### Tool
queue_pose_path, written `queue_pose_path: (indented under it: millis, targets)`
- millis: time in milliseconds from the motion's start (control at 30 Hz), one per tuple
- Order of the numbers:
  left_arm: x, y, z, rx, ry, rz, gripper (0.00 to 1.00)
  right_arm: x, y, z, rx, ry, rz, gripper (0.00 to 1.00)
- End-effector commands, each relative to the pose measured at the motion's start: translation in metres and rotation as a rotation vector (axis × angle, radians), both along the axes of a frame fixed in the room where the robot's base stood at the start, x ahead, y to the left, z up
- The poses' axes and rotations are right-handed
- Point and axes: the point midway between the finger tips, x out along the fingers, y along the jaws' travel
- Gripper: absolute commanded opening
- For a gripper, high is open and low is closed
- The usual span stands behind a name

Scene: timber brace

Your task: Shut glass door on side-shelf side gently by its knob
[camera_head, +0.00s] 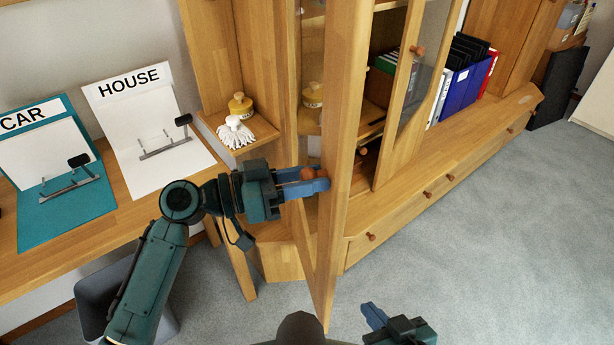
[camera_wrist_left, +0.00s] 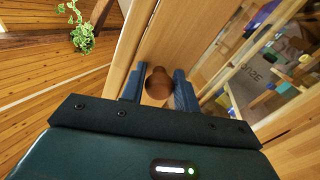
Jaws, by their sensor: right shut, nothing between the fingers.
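The glass door (camera_head: 341,150) on the side-shelf side stands open, its edge swung out towards me. Its round brown knob (camera_head: 308,173) is between the blue fingers of my left gripper (camera_head: 306,183). My right gripper (camera_head: 375,316) is shut and empty, low in the head view, away from the cabinet.
The other glass door (camera_head: 398,100) also stands ajar, with its own knob (camera_head: 417,50). The side shelf (camera_head: 258,133) holds a yellow-lidded pot (camera_head: 240,105) and a white brush head (camera_head: 235,132), just beyond my left wrist. Drawers (camera_head: 440,185) line the cabinet base. Grey floor (camera_head: 500,250) is clear at right.

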Motion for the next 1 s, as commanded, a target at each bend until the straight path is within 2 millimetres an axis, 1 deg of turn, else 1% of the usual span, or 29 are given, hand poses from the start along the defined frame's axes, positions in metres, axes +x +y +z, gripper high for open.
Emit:
queue_pose_path:
  millis: [33, 367, 667, 867, 1000]
  targets:
    - [0.0, 0.0, 0.0, 0.0, 0.0, 0.0, 0.27, 0.0, 0.0, 0.0, 0.0, 0.0, 0.0, 0.0]
    - [0.0, 0.0, 0.0, 0.001, 0.0, 0.0, 0.0, 0.0, 0.0, 0.001, 0.002, -0.002, 0.0, 0.0]
    - [0.0, -0.002, 0.0, 0.0, 0.001, 0.006, 0.0, 0.0, 0.0, 0.002, 0.002, -0.003, 0.001, 0.0]
    - [0.004, -0.015, -0.001, 0.004, 0.006, 0.045, 0.0, 0.0, 0.0, 0.004, -0.001, -0.004, 0.002, 0.0]
    - [0.007, -0.03, -0.002, 0.005, 0.007, 0.089, 0.0, 0.0, 0.0, 0.006, -0.005, -0.004, 0.002, 0.0]
